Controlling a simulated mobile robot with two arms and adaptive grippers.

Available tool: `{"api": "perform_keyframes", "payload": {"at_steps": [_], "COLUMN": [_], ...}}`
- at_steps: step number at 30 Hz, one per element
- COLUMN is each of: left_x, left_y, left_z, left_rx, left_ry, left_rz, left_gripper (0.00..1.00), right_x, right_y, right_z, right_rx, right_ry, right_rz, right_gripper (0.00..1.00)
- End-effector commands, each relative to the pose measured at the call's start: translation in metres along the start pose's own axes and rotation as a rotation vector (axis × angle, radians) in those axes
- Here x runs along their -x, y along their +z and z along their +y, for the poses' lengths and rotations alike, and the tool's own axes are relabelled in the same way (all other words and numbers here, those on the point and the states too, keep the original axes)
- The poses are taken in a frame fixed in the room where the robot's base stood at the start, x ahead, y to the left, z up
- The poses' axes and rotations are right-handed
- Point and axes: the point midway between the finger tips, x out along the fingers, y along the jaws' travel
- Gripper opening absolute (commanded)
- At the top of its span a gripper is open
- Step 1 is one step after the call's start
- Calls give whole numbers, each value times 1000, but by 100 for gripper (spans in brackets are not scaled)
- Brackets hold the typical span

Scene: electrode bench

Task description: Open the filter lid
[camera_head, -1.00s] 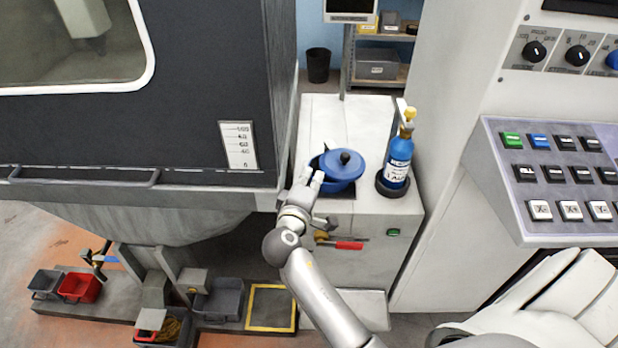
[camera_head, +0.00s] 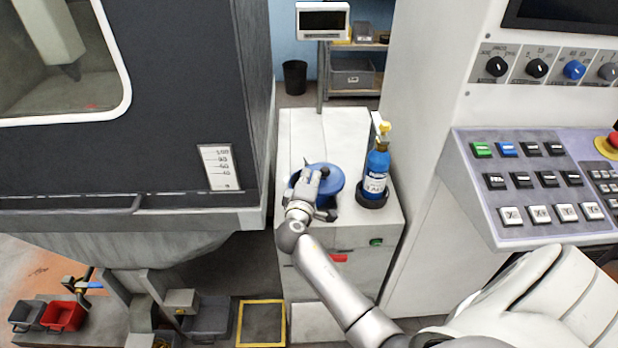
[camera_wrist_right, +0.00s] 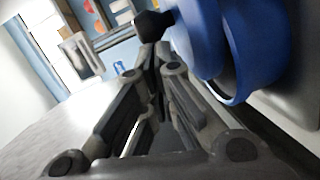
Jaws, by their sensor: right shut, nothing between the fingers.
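The blue filter lid (camera_head: 332,180), round with a black knob (camera_head: 325,171), is on the blue filter housing set in the white cabinet top. My right gripper (camera_head: 309,174) is at the lid's left side and hides part of the lid and housing. In the right wrist view its fingers (camera_wrist_right: 153,62) are together and empty, just below the black knob (camera_wrist_right: 153,25) and left of the blue lid (camera_wrist_right: 197,35). A narrow dark gap shows beside the blue rim there. I cannot tell whether the fingers touch the lid. My left gripper is not in view.
A blue gas bottle (camera_head: 376,170) stands in a dark ring right of the filter. The white cabinet top (camera_head: 325,130) behind is clear. A dark machine (camera_head: 190,110) stands close on the left; a control panel (camera_head: 530,180) is on the right.

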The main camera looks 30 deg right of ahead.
Motion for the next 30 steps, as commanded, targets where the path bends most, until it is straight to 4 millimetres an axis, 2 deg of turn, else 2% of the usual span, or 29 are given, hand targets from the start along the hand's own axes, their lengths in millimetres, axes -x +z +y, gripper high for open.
{"api": "perform_keyframes", "payload": {"at_steps": [19,30], "left_x": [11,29], "left_y": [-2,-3], "left_z": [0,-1], "left_rx": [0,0], "left_ry": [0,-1], "left_rz": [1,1], "left_gripper": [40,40], "right_x": [-3,-15], "right_y": [14,41], "right_z": [5,13], "right_rx": [20,66], "right_ry": [-17,-54], "right_rz": [104,322], "right_gripper": [0,0]}}
